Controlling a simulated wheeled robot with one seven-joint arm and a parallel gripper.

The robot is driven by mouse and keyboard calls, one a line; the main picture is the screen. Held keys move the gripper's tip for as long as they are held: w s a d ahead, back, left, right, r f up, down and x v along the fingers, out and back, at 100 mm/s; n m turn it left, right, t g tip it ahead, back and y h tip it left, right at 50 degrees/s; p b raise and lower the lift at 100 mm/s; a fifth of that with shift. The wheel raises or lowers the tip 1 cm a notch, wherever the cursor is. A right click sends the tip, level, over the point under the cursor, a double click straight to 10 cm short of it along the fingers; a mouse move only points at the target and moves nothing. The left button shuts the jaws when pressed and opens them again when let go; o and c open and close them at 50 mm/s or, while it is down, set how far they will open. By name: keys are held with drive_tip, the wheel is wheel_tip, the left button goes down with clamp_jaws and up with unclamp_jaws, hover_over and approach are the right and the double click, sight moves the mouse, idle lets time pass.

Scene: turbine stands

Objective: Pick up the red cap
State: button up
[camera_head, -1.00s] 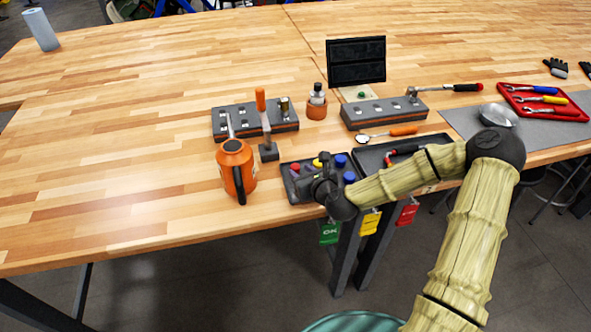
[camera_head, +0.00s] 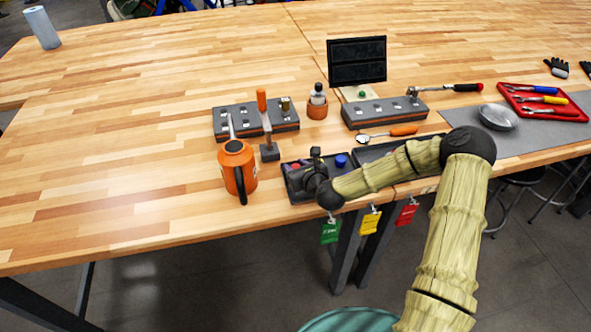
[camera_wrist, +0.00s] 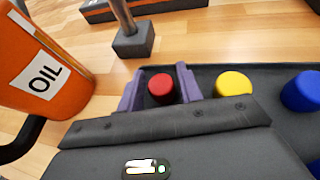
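The red cap (camera_wrist: 160,88) stands in the dark tray (camera_wrist: 210,72) in the wrist view. It also shows as a small red patch in the head view (camera_head: 295,166). My gripper (camera_wrist: 159,86) has its two purple fingers apart, one on each side of the red cap. A gap shows between the left finger and the cap; the right finger is close to it, and I cannot tell whether they touch. The cap's lower part is partly hidden by the gripper body.
A yellow cap (camera_wrist: 234,85) stands just right of the right finger, with a blue cap (camera_wrist: 301,92) further right. An orange oil can (camera_head: 238,168) stands close left of the tray. A hammer-like tool (camera_head: 266,125) with an orange handle stands behind.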

sight(296, 166)
clamp_jaws()
wheel_tip(296, 166, up, 10)
drive_tip(key=shift+b, duration=0.4)
idle(0.5)
drive_tip(key=c, duration=0.6)
unclamp_jaws()
clamp_jaws()
